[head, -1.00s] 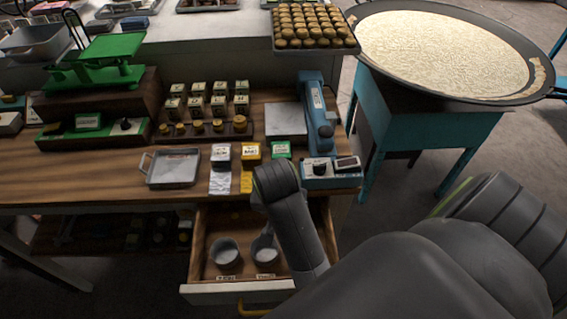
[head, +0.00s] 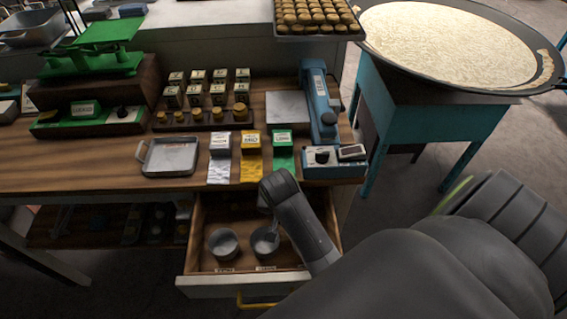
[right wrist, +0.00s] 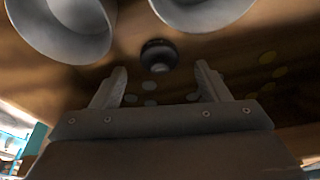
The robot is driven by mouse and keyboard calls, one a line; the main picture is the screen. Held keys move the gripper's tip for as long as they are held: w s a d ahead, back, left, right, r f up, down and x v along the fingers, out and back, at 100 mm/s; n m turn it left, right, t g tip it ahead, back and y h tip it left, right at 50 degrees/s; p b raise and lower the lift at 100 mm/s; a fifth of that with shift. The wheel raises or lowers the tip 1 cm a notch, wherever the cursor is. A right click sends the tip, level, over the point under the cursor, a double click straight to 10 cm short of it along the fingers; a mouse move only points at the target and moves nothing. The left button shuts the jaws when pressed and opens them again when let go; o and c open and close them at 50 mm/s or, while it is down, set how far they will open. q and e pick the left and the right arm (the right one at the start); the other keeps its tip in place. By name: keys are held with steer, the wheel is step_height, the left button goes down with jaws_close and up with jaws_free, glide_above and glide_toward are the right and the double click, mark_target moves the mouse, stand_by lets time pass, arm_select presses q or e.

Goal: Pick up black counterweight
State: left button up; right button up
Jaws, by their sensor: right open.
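The black counterweight (right wrist: 158,55) is a small round dark piece with a lighter knob, on the wooden drawer floor in the right wrist view. My right gripper (right wrist: 161,75) is open, with its two fingers on either side of the line to the counterweight and nothing between them. I cannot tell exactly how far apart they are in depth. In the head view my right arm reaches over the open drawer (head: 208,286). Its wrist hides part of the drawer, and I cannot make out the counterweight there. My left gripper is not in view.
Two metal cups (head: 223,243) (head: 265,242) stand in the drawer. Several pale discs (right wrist: 267,57) lie on the drawer floor. Above, the table (head: 70,165) holds a metal tray (head: 171,157), small boxes, a blue device (head: 320,110) and a green scale (head: 105,50).

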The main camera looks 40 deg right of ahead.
steer(key=shift+x, duration=1.15)
steer(key=c, duration=1.1)
steer(key=shift+c, duration=0.5)
steer(key=shift+r, duration=0.15)
